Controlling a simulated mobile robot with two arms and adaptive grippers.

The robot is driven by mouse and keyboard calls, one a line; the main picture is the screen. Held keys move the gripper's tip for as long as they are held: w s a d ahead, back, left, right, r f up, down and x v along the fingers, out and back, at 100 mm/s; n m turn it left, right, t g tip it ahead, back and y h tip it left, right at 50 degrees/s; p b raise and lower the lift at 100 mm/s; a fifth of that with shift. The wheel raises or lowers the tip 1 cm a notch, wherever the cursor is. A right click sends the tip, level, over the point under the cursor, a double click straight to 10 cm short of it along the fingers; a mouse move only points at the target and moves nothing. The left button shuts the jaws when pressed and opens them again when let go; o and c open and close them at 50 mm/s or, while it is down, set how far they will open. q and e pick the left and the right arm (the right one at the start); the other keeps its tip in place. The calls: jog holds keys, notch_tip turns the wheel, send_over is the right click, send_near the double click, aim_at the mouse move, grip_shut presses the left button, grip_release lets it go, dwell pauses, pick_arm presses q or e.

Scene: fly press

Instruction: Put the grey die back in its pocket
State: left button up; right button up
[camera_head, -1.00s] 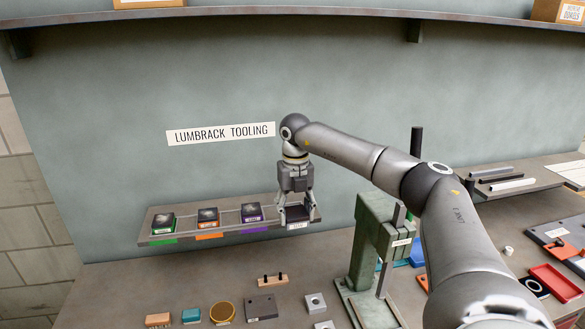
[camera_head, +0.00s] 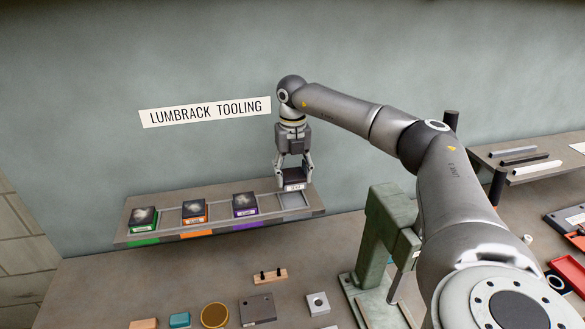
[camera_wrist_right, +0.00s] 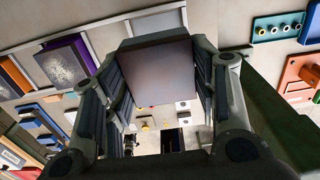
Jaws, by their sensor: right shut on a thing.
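The grey die (camera_head: 292,178) is a dark square block with a white label on its front. My right gripper (camera_head: 294,171) is shut on it and holds it at the right end of the tool rack (camera_head: 160,235). An empty pale pocket (camera_head: 295,201) shows just below the die in the head view, with a grey strip at its front. The die looks roughly level and apart from the pocket. In the right wrist view the die (camera_wrist_right: 160,70) fills the space between the fingers, its plain face towards the camera. My left gripper is not in view.
Three dies sit in the rack to the left: green-edged (camera_head: 143,217), orange-edged (camera_head: 194,211) and purple-edged (camera_head: 245,204). The wall (camera_head: 90,150) is close behind. A green press (camera_head: 385,235) stands right of the rack. Small parts lie on the bench in front.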

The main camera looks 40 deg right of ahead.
notch_tip(320, 180, down, 4)
jog(key=shift+w+d+r+b, duration=0.15)
jog(key=shift+r+b, duration=0.1)
jog(key=shift+b, duration=0.95)
jog(key=shift+f, duration=0.3)
jog(key=shift+f+b, duration=0.3)
jog(key=shift+f, duration=0.1)
pick_arm(q)
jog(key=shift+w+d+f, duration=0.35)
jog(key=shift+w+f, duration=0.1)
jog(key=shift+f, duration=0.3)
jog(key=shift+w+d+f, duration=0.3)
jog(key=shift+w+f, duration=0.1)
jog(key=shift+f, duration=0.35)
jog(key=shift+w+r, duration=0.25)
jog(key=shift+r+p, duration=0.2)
jog(key=shift+p, duration=0.25)
pick_arm(e)
jog(key=shift+f, duration=0.5)
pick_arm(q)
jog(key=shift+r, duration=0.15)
